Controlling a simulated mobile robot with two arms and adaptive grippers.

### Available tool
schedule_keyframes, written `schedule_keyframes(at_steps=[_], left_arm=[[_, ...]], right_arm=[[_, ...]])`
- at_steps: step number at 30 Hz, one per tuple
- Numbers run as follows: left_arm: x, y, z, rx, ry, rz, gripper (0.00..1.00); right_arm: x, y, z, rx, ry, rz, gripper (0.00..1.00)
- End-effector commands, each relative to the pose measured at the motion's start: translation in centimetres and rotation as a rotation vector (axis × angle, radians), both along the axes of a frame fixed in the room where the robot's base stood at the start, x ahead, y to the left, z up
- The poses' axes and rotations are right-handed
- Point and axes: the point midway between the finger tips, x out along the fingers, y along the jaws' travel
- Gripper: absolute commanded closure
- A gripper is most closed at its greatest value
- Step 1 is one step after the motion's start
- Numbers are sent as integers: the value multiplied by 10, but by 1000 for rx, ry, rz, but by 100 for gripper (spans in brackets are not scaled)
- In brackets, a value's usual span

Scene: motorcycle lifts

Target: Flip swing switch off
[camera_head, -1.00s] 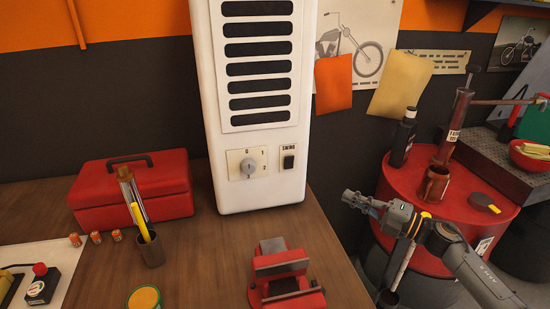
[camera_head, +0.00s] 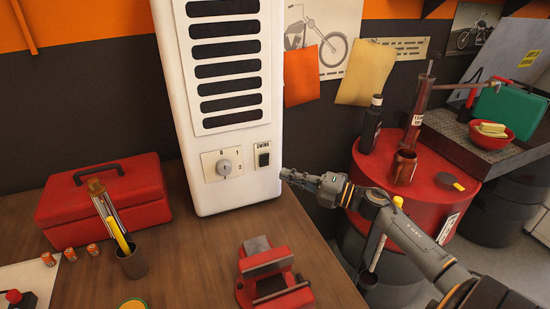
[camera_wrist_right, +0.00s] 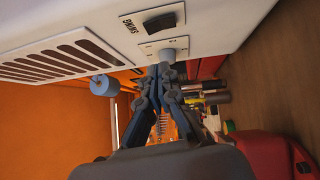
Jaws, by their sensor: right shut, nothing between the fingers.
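The swing switch is a small black rocker (camera_head: 263,157) under the label SWING, low on the front of a white heater-like unit (camera_head: 235,196) on the workbench. The rocker also shows in the right wrist view (camera_wrist_right: 161,22), close above the fingertips. A round grey knob (camera_head: 224,168) sits to its left in the head view. My right gripper (camera_head: 284,173) is shut and empty, its tip just right of the unit's lower edge in the head view. In the right wrist view its fingers (camera_wrist_right: 160,72) meet below the switch panel. Whether they touch the unit cannot be told. My left gripper is not in view.
A red vise (camera_head: 270,272) stands on the bench in front of the unit. A red toolbox (camera_head: 105,198) and a cup with tools (camera_head: 131,263) are at the left. A red drum (camera_head: 440,205) with a bottle and mug stands at the right.

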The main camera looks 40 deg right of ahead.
Motion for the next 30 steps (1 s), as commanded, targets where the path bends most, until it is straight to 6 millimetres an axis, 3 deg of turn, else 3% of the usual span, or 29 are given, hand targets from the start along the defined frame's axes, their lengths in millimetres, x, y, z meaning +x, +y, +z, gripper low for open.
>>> schedule_keyframes(at_steps=[4,12,26,30], left_arm=[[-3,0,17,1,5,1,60],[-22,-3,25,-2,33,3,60],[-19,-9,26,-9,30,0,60],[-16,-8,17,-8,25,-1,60]], right_arm=[[28,18,9,1,-4,1,100],[57,7,9,0,-1,-2,100],[62,6,7,-1,0,1,100],[68,4,7,-4,-1,1,100]])
